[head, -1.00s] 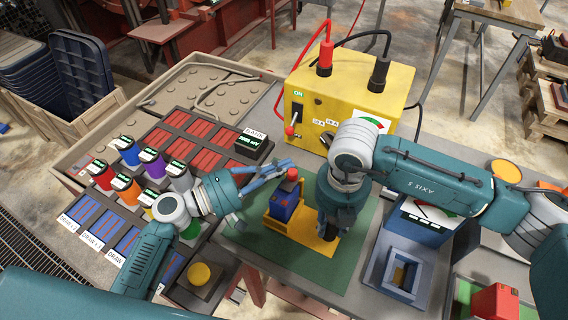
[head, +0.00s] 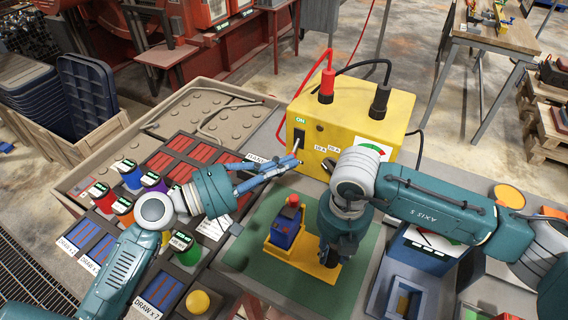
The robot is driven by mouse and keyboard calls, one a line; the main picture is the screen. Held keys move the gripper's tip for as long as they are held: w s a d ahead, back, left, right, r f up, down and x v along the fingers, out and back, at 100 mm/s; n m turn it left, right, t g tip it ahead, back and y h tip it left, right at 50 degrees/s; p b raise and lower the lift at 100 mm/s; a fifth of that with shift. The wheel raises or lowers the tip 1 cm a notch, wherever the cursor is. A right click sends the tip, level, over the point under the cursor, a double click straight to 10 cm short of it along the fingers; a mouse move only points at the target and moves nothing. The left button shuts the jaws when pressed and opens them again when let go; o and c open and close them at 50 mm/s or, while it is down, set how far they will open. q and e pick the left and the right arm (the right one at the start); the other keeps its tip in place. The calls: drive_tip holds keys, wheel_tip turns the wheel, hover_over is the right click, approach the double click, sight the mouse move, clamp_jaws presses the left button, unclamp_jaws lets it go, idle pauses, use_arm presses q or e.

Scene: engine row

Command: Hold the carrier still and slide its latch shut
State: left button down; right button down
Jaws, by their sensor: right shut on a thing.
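The carrier (head: 298,254) is a yellow base lying on the green mat (head: 247,255). A dark blue block (head: 284,236) with a red top (head: 293,200) stands on it. My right gripper (head: 331,255) points down over the carrier's right end and is shut on it; the fingers hide part of that end. I cannot make out the latch clearly. My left gripper (head: 294,162) is above and behind the carrier, at the front of the yellow box (head: 340,119) near its lever switch (head: 298,137). Its fingers overlap the lever's lower end; I cannot tell if they are apart or closed.
Colored jars (head: 131,175) stand in a rack at the left. A yellow button (head: 197,301) is in front of the mat's left side. A blue-grey frame (head: 403,299) and a gauge unit (head: 432,244) are at the right. The mat's front part is clear.

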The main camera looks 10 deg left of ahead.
drive_tip(key=c, duration=1.3)
unclamp_jaws()
drive_tip(key=shift+s, duration=0.1)
